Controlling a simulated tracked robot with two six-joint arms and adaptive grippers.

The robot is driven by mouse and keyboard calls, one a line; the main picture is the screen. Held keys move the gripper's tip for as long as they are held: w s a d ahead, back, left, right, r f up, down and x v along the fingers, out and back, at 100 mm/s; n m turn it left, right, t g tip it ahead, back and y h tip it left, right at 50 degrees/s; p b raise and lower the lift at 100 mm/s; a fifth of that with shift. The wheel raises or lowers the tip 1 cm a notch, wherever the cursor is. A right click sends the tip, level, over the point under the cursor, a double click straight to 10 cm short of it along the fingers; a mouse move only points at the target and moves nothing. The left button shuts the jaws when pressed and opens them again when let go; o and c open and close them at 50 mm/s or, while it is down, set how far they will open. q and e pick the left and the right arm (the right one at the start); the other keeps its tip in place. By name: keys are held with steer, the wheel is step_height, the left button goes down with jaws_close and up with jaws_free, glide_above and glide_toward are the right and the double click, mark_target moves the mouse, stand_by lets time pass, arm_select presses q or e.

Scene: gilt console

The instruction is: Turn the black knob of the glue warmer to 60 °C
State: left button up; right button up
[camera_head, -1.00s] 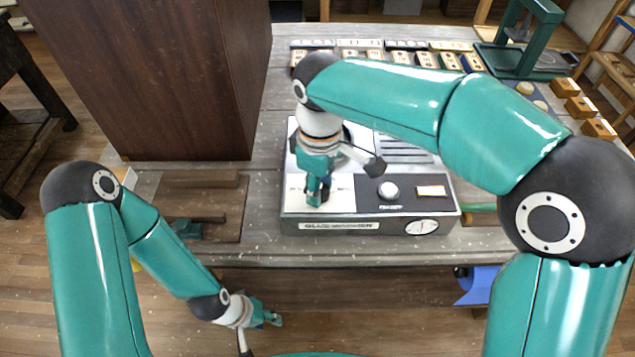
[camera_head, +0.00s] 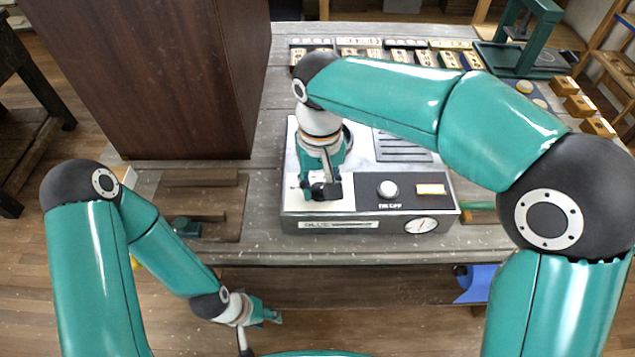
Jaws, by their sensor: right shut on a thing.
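The glue warmer (camera_head: 405,207) is a grey metal box with a black and white top, standing near the table's front edge. A white round button (camera_head: 387,189), an orange-white label (camera_head: 431,189) and a round dial gauge (camera_head: 421,226) are on its right side. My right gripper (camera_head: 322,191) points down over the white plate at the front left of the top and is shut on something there. The black knob is hidden by the gripper, so its pointer cannot be read. My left gripper (camera_head: 272,317) hangs below the table's front edge, away from the warmer; its fingers are too small to judge.
A tall brown cabinet (camera_head: 150,75) stands at the left. A wooden tray with tools (camera_head: 205,180) lies left of the warmer. Small patterned blocks (camera_head: 400,56) and a green press (camera_head: 520,45) are at the back. Wooden blocks (camera_head: 580,105) lie at the right.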

mark_target(320, 187)
steer(key=shift+r+m, duration=0.1)
steer(key=shift+m, duration=0.4)
steer(key=o, duration=1.2)
steer(key=shift+c, duration=0.2)
step_height(320, 187, up, 12)
